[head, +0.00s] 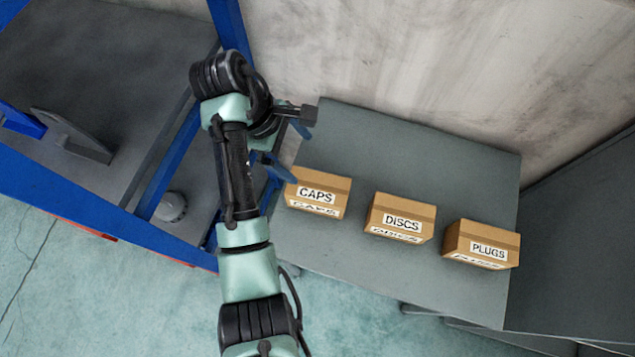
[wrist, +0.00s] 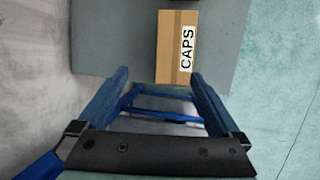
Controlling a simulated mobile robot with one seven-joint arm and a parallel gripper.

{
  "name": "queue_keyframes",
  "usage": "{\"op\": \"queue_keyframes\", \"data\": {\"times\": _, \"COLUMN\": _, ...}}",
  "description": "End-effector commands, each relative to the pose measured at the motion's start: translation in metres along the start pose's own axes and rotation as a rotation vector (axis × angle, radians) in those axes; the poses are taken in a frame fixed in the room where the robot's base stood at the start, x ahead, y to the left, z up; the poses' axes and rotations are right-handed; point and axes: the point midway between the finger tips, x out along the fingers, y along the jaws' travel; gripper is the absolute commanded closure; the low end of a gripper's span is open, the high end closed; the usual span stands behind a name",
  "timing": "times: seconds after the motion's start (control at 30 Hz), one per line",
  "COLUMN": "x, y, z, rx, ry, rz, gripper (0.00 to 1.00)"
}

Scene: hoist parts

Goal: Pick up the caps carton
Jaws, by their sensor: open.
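The caps carton (head: 318,194) is a brown box with a white CAPS label, at the left end of the row on the grey table. In the wrist view the carton (wrist: 174,47) stands just beyond the fingertips, a little right of the middle between them. My gripper (head: 285,155) is at the carton's left side in the head view, with blue fingers. In the wrist view my gripper (wrist: 160,77) is open, with nothing between its fingers except floor and blue frame seen behind.
A discs carton (head: 401,218) and a plugs carton (head: 482,244) stand to the right on the same grey table (head: 390,150), with gaps between. A blue frame (head: 170,160) stands left. A wall (head: 420,60) is behind the table.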

Motion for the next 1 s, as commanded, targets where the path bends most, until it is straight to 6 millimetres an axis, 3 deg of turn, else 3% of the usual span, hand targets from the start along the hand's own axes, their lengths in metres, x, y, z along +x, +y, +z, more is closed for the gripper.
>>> {"op": "queue_keyframes", "data": {"times": 0.1, "x": 0.013, "y": -0.023, "z": 0.001, "rx": -0.082, "ry": -0.058, "rz": -0.089, "gripper": 0.0}}
{"op": "queue_keyframes", "data": {"times": 0.2, "x": 0.021, "y": -0.029, "z": 0.002, "rx": -0.099, "ry": -0.069, "rz": -0.109, "gripper": 0.0}}
{"op": "queue_keyframes", "data": {"times": 0.6, "x": 0.077, "y": -0.033, "z": 0.004, "rx": -0.095, "ry": -0.066, "rz": -0.105, "gripper": 0.0}}
{"op": "queue_keyframes", "data": {"times": 0.87, "x": 0.095, "y": -0.034, "z": 0.008, "rx": -0.094, "ry": -0.065, "rz": -0.103, "gripper": 0.0}}
{"op": "queue_keyframes", "data": {"times": 1.0, "x": 0.113, "y": -0.035, "z": 0.011, "rx": -0.095, "ry": -0.065, "rz": -0.105, "gripper": 0.0}}
